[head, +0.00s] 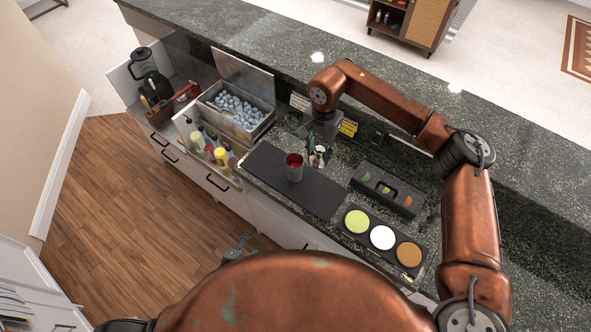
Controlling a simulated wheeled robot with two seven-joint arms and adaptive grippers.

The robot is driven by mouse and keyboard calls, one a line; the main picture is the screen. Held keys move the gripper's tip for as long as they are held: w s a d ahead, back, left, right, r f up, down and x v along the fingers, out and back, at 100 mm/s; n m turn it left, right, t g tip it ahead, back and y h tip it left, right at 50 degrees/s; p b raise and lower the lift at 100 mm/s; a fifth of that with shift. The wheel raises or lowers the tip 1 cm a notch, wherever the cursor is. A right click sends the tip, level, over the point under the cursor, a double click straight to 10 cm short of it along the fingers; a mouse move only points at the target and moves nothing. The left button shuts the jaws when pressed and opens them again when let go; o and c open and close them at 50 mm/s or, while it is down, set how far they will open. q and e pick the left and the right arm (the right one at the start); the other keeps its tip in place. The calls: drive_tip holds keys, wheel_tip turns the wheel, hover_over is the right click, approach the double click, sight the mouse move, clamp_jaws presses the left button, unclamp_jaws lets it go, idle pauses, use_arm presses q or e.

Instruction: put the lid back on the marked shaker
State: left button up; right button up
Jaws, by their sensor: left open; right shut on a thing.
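An open cup-shaped shaker with red on it (294,168) stands upright on the dark bar mat (320,197). I look down into its open top. My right gripper (318,148) points down just to the right of and behind this shaker. It is shut on a small silvery piece that looks like the lid (318,157), whose lower end is close to the mat's back edge; I cannot tell if it touches anything. My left gripper (240,246) is open and empty, low in front of the counter, partly hidden by my own body.
An ice bin (236,112) and a bottle rack (212,150) stand left of the mat. A dark caddy (386,188) and a tray of three coloured discs (382,237) lie to the right. The mat's front right part is clear.

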use_arm(q)
drive_tip(key=w+d+r+n+t+h+p, duration=0.1)
drive_tip(key=w+d+r+n, duration=0.15)
drive_tip(key=r, duration=0.35)
drive_tip(key=w+d+r+n+t+h, duration=0.1)
drive_tip(key=w+d+r, duration=0.15)
drive_tip(key=r, duration=0.45)
drive_tip(key=n+t+h+p, duration=0.1)
drive_tip(key=n+t+h, duration=0.2)
drive_tip(key=n, duration=0.6)
approach(290, 171)
drive_tip(key=shift+w+d+f+m, duration=0.2)
drive_tip(key=shift+w+d+m, duration=0.1)
drive_tip(key=shift+w, duration=0.1)
use_arm(e)
drive_tip(key=w+a+r+m, duration=0.1)
drive_tip(key=w+a+m, duration=0.2)
drive_tip(key=a, duration=0.4)
drive_tip(key=shift+w+a+r+m, duration=0.25)
drive_tip(key=shift+w+m, duration=0.05)
drive_tip(key=shift+w, duration=0.35)
use_arm(q)
drive_tip(key=x, duration=1.2)
drive_tip(key=shift+r, duration=0.3)
drive_tip(key=shift+c, duration=0.7)
clamp_jaws()
use_arm(e)
drive_tip(key=shift+f, duration=2.35)
drive_tip(key=shift+f, duration=0.1)
